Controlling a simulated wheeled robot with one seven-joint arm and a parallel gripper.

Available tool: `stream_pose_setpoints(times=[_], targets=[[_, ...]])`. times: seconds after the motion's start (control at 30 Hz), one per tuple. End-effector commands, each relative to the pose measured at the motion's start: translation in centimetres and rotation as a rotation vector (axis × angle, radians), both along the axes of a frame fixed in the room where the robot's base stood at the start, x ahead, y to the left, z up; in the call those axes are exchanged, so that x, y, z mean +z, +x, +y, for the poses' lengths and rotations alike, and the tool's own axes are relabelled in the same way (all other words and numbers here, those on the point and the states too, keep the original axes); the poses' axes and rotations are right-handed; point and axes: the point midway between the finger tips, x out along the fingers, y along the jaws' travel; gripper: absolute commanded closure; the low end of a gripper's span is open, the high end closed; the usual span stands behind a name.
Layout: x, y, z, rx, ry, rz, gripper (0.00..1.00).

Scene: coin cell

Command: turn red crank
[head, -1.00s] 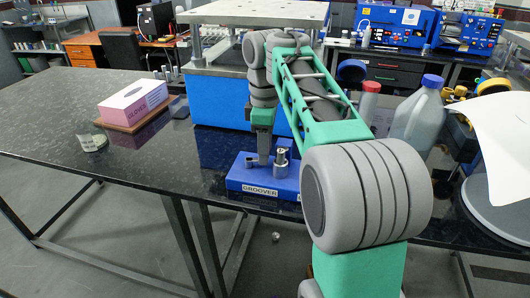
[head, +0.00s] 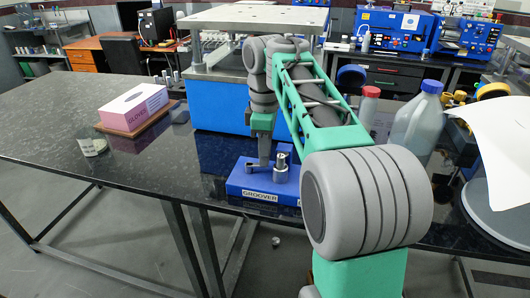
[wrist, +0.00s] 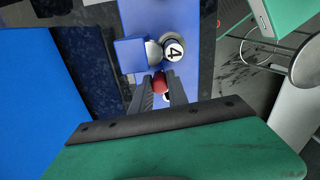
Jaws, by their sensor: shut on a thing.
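The red crank handle (wrist: 160,83) shows as a small red knob between my fingertips in the wrist view. My gripper (wrist: 162,88) is shut on it, one dark finger on each side. In the head view my gripper (head: 264,160) points down at the left part of the blue base labelled GROOVER (head: 262,194). The red handle cannot be made out there. A metal post (head: 281,165) stands on the base just right of my fingers. In the wrist view a round silver top marked 4 (wrist: 173,49) sits beside a blue block (wrist: 130,55), just above the red handle.
The base is near the front edge of the dark table (head: 60,125). A large blue machine (head: 215,105) stands behind my gripper. A blue-capped bottle (head: 418,118) is right.

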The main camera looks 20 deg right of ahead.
Motion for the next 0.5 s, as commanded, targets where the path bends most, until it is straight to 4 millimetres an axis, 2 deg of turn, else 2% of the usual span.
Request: stream_pose_setpoints(times=[0.27, 0.5], targets=[[0.0, -0.4, 0.2, -0.09, 0.0, 0.001, 1.0], [0.0, -1.1, 0.6, -0.267, 0.0, 0.001, 1.0]])
